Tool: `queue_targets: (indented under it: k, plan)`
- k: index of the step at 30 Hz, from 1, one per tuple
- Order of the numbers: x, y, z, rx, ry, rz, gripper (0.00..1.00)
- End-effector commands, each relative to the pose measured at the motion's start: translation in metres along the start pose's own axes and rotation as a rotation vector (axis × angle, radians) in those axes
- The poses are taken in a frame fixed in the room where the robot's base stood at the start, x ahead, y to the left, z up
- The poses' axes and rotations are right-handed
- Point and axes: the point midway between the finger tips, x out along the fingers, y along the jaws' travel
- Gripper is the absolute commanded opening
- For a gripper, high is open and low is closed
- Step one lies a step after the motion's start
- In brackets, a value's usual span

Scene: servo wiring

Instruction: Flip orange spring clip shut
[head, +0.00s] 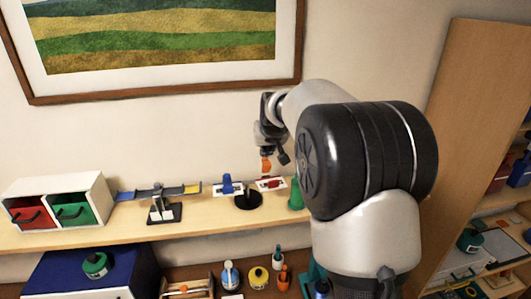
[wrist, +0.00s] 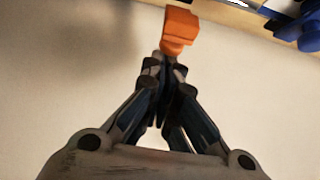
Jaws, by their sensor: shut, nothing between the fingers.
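The orange spring clip (wrist: 180,28) shows in the wrist view just past my fingertips, as a blocky orange piece standing out against the pale wall. In the head view the orange piece (head: 266,165) is directly below my gripper (head: 267,147), above the stand with the white and red plate. My gripper also shows in the wrist view (wrist: 166,64), with its fingertips together and nothing between them. The fingertips are very close to the clip's near end; I cannot tell if they touch it. The clip's mount and hinge are not clear.
A black round stand (head: 248,201) carries a blue clip (head: 229,183) and a red piece (head: 271,184) on white plates. A balance-like stand (head: 163,212) and a white drawer unit (head: 92,187) are to the left on the shelf. A green object (head: 295,195) is close on the right.

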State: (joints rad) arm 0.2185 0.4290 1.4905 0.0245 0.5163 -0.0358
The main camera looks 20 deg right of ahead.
Motion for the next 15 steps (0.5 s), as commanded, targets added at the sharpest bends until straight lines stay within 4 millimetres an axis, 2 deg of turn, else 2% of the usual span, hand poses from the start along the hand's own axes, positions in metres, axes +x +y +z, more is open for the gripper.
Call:
queue_targets:
  k: [15]
  plan:
    - [-0.005, 0.0, 0.017, 0.002, 0.219, 0.0, 0.0]
